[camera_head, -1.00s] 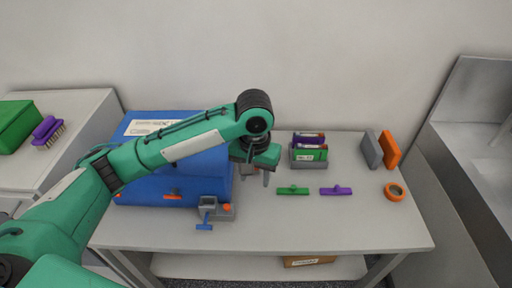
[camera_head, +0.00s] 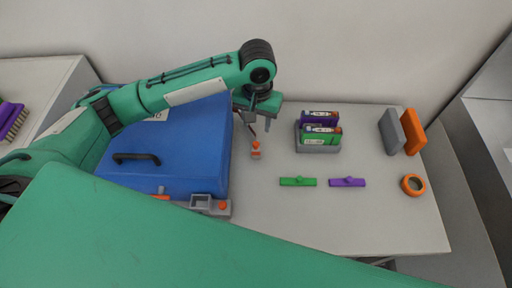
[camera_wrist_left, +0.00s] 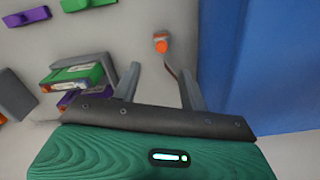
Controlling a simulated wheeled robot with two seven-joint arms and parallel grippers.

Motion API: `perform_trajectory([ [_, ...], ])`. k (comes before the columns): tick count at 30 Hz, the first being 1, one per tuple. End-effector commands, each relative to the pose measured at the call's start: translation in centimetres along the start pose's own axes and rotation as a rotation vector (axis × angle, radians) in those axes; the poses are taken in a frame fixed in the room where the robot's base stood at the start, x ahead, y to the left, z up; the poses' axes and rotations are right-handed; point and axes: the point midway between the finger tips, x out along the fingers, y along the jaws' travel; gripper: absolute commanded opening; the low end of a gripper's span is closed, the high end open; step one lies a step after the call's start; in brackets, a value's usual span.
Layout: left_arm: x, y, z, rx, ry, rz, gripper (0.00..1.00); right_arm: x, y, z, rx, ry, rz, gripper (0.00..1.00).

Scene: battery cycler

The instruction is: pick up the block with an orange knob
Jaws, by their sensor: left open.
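The block with an orange knob (camera_head: 256,149) is small, orange and grey, and stands on the table just right of the blue machine. It also shows in the left wrist view (camera_wrist_left: 161,43), beyond the fingertips, with a thin dark wire beside it. My left gripper (camera_head: 257,119) is open and empty. In the head view it appears behind and above the block, apart from it. In the left wrist view my left gripper (camera_wrist_left: 157,70) has its fingers spread, with the block in line with the gap. My right gripper is not in view.
The blue machine (camera_head: 190,140) is close on the left; a grey fixture (camera_head: 202,203) with an orange button sits at its front. A grey holder (camera_head: 318,148) with cartridges, green (camera_head: 298,182) and purple (camera_head: 347,182) bars, upright plates and an orange ring (camera_head: 413,185) lie to the right.

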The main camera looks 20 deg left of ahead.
Motion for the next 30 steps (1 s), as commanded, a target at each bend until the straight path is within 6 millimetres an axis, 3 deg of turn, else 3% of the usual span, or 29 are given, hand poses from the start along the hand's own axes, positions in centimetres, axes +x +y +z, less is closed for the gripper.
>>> perform_trajectory([
  [3,2.0,0.0,0.0,0.0,-0.002,0.0,0.44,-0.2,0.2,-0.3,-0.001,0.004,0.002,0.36],
  [11,3.9,-0.1,0.1,0.0,-0.001,-0.001,0.44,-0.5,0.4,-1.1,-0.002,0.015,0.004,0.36],
  [19,7.8,-0.3,0.4,0.001,0.0,-0.001,0.44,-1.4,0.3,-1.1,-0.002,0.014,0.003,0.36],
  [29,8.6,-0.3,0.4,0.002,0.001,0.0,0.44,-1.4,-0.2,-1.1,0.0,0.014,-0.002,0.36],
  [30,8.6,-0.3,0.4,0.002,0.001,0.0,0.36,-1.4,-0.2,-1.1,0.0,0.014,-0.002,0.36],
])
